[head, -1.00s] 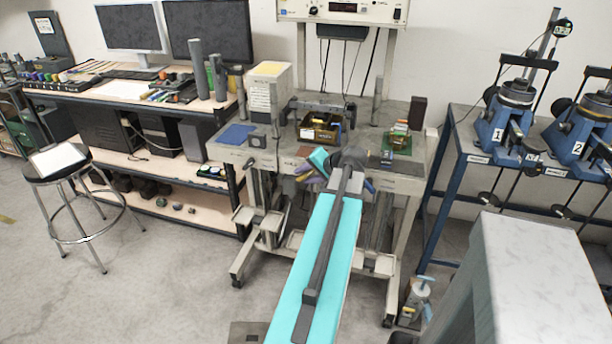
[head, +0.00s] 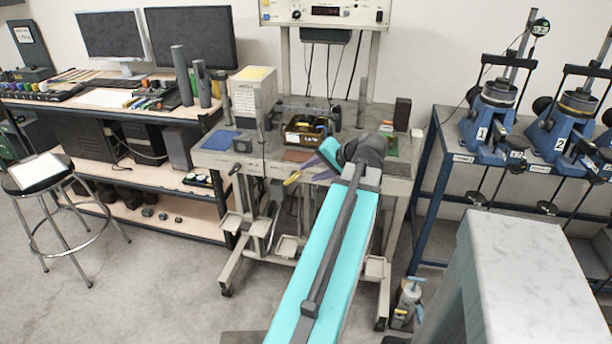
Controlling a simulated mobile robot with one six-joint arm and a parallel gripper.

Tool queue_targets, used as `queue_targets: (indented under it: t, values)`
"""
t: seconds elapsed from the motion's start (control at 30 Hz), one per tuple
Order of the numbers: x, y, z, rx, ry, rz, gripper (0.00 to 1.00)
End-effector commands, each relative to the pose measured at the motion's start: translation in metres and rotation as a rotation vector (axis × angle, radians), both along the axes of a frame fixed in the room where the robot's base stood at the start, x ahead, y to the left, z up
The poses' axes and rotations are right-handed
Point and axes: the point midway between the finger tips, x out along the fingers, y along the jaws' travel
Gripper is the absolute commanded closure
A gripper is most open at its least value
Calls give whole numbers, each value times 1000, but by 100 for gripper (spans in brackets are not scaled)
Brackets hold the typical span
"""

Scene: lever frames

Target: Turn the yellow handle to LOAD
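The yellow handle (head: 292,178) shows as a small yellow piece at the front edge of the grey workbench, left of my arm's dark joint. Any LOAD marking is too small to read. My turquoise arm reaches up to the bench front. What looks like my gripper (head: 310,170), greyish purple, is close to the right of the yellow piece, partly hidden by my arm. I cannot tell whether they touch, or whether the fingers are open or shut.
The wheeled workbench (head: 215,160) carries a box of parts (head: 308,132), a white block-shaped case (head: 252,98) and a green board (head: 391,146). Blue machines (head: 490,125) stand at right. A pale slab (head: 535,270) is at front right. Floor at left front is clear.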

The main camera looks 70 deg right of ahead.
Motion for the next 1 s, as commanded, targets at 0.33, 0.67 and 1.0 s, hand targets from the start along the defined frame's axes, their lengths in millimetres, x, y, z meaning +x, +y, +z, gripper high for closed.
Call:
queue_targets:
  t: [0.33, 0.67, 1.0]
  values:
    - [-13, 7, 12, 1, 0, 1, 69]
    - [-13, 7, 12, 1, 0, 1, 69]
    - [2, 10, 12, 1, 0, 24, 69]
